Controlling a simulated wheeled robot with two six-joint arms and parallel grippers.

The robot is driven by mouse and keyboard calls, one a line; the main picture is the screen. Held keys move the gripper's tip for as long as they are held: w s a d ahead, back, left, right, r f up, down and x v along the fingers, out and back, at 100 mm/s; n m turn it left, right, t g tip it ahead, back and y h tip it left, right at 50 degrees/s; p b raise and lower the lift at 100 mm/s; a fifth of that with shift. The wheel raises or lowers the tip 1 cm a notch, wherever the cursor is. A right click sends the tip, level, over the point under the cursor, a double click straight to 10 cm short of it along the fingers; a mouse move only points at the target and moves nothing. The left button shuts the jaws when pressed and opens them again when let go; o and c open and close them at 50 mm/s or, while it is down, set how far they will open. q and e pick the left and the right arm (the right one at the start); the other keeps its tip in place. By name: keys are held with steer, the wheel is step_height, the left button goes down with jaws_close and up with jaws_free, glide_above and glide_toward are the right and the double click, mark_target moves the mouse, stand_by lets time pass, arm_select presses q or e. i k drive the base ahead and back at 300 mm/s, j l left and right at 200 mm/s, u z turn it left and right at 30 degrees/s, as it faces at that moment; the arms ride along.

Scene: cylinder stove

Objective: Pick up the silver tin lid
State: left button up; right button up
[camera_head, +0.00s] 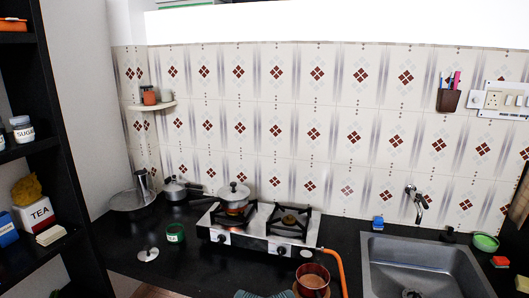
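A small round silver lid (148,255) with a raised knob lies on the black counter, left of the stove. It looks like the silver tin lid. An open green tin (176,233) stands just behind it to the right, apart from it. Neither of my grippers shows in the head view.
A two-burner stove (262,239) carries a lidded pot (234,197). A pan (174,189) and a large steel dish (133,200) stand behind the tin. A copper-coloured pot (312,280) and an orange hose (336,270) are in front. A sink (425,262) is right; a dark shelf (75,185) is left.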

mark_target(149, 253)
steer(key=i+j+u, duration=0.3)
steer(key=i+j, duration=0.3)
steer(key=i+j+u, duration=0.35)
steer(key=i+j, duration=0.2)
steer(key=i, duration=0.1)
